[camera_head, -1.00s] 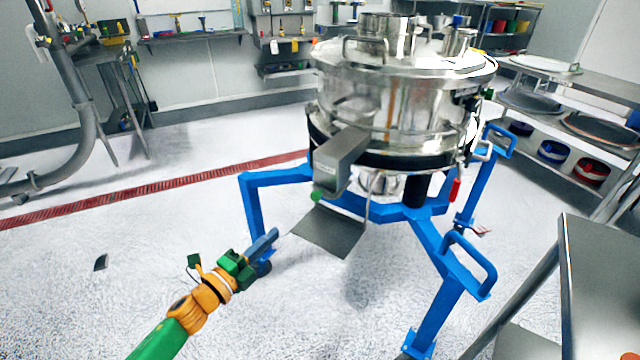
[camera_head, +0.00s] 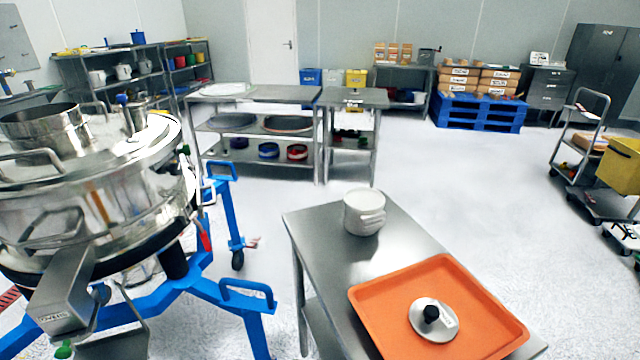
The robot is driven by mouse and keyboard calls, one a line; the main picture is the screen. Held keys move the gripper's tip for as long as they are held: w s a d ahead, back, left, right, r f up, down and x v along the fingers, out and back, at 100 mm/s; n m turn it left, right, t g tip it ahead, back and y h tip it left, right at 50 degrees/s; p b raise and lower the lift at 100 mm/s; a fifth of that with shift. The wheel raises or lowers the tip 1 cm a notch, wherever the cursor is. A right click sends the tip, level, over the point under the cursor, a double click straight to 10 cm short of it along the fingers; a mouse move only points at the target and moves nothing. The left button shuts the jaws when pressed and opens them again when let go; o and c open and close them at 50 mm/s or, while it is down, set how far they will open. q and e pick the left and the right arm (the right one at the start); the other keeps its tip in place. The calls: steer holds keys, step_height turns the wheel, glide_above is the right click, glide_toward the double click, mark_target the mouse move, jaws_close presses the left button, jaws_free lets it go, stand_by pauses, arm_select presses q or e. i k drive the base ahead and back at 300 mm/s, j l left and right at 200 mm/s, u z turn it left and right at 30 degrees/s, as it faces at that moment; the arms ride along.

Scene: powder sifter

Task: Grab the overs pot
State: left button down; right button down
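A white pot (camera_head: 364,212) with a side handle stands upright near the far left corner of the steel table (camera_head: 318,232) in front of me. It has no lid on it, and I cannot tell what is inside. I cannot read any label that names it the overs pot. Neither of my grippers shows in the current view, and nothing is seen touching the pot.
An orange tray (camera_head: 372,290) on the same table holds a round lid (camera_head: 433,318) with a black knob. The steel sifter (camera_head: 100,190) on its blue frame (camera_head: 228,292) stands at the left. Open floor (camera_head: 480,215) lies behind and right of the table.

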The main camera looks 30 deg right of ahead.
mark_target(364, 215)
steer(key=z, duration=1.15)
